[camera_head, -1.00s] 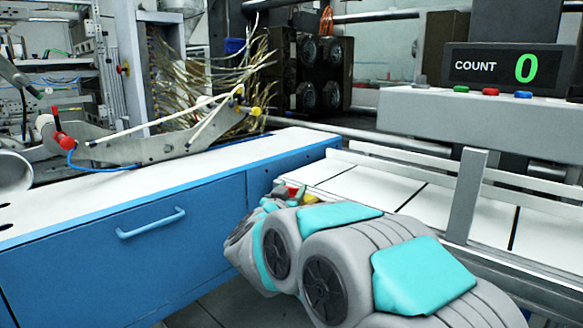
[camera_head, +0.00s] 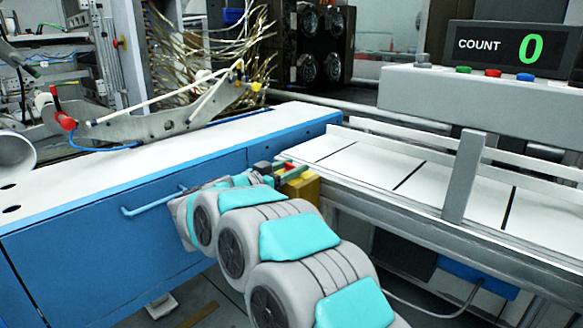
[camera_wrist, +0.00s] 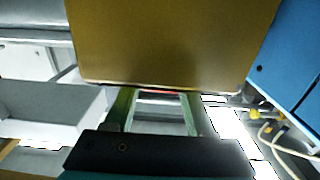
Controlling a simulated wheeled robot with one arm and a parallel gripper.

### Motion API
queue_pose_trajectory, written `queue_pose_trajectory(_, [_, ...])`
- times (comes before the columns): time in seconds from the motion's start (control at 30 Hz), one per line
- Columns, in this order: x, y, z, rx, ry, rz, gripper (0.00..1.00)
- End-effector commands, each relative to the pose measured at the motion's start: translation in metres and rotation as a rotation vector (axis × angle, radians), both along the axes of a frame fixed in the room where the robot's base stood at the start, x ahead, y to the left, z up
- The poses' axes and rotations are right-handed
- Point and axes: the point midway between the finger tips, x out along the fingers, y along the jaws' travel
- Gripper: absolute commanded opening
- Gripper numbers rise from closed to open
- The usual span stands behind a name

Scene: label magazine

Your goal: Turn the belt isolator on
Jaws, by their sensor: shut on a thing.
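The belt isolator is a yellow box (camera_head: 304,189) with a red handle (camera_head: 288,165), at the near left end of the white conveyor. My gripper (camera_head: 281,170) is at the box, with its fingers at the handle. In the wrist view the box (camera_wrist: 175,40) fills the upper middle. A thin strip of the red handle (camera_wrist: 160,91) shows at its lower edge, between the green fingers of my gripper (camera_wrist: 160,96). The gripper is shut on the handle. Most of the handle is hidden, and I cannot tell which way it is turned.
A blue cabinet (camera_head: 90,230) with a bar handle stands to the left, close to my arm. The white conveyor (camera_head: 345,165) with a side rail runs right. A grey console (camera_head: 450,103) with coloured buttons stands behind it, under a display (camera_head: 510,50) reading COUNT 0.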

Motion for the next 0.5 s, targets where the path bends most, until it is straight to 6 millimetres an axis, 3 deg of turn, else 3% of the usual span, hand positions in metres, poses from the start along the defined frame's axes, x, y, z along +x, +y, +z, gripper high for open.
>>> queue_pose_trajectory(0.33, [0.0006,-0.0009,0.0001,0.000,0.000,-0.002,0.00])
queue_pose_trajectory(0.37, [0.0005,-0.0009,0.0001,0.000,0.000,-0.002,0.56])
queue_pose_trajectory(0.5, [0.0005,-0.0007,0.0002,0.000,0.000,-0.002,0.72])
